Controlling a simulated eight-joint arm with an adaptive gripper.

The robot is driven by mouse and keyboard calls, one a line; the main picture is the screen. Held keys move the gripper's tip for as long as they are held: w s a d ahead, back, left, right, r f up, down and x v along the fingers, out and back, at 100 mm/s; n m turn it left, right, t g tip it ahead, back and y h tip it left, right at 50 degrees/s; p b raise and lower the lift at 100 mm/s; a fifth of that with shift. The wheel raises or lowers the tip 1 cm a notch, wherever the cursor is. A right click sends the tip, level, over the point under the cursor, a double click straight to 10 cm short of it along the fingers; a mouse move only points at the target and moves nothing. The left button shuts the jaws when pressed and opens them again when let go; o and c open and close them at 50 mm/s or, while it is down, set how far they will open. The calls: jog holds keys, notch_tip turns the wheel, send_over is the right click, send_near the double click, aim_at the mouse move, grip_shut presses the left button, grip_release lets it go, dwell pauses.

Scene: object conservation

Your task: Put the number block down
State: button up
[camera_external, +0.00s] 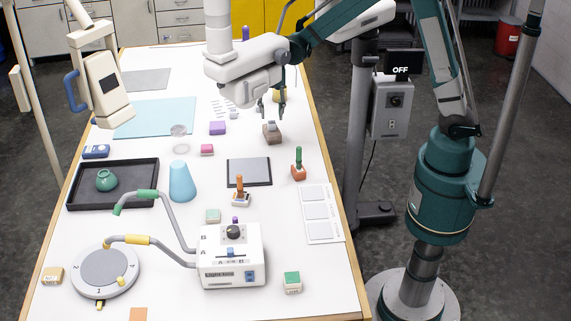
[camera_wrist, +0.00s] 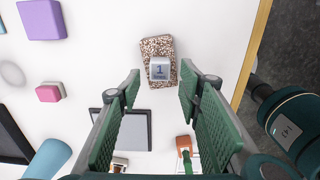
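The number block is a small grey-white block marked 1 (camera_wrist: 159,69). In the wrist view it rests on a brown speckled block (camera_wrist: 157,47), near that block's lower edge. In the external view the number block (camera_external: 269,127) shows as a small pale shape on the brown block (camera_external: 273,138), on the white table. My gripper (camera_external: 272,110) hangs above them, pointing down. In the wrist view my gripper (camera_wrist: 161,78) is open, its green fingers apart on either side of the number block and nothing visibly held.
A purple block (camera_external: 217,128) and a pink block (camera_external: 207,150) lie to the left. The white table (camera_external: 330,268) has a wooden right edge.

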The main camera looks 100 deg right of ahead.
aim_at(272, 122)
notch_tip(272, 122, up, 7)
dwell(0.4)
jog(key=shift+s+f, duration=0.1)
dwell(0.8)
jog(key=s+a+r+m+h, duration=0.2)
jog(key=s+a+m, duration=0.2)
jog(key=s+m, duration=0.55)
jog(key=s+a+r+m+t+b, duration=0.1)
jog(key=s+a, duration=0.3)
jog(key=a, duration=0.5)
jog(key=s+a+r+m+t+y+b, duration=0.1)
jog(key=s+a+m+t+b, duration=0.1)
jog(key=a, duration=0.7)
jog(key=s+a+r+m+t+y+b, duration=0.1)
jog(key=s+a+m+t, duration=0.3)
jog(key=s+a, duration=0.4)
jog(key=shift+s+a+r+m+b, duration=0.25)
jog(key=shift+a+r+m+b, duration=0.25)
jog(key=shift+a+m, duration=0.4)
jog(key=shift+a, duration=0.15)
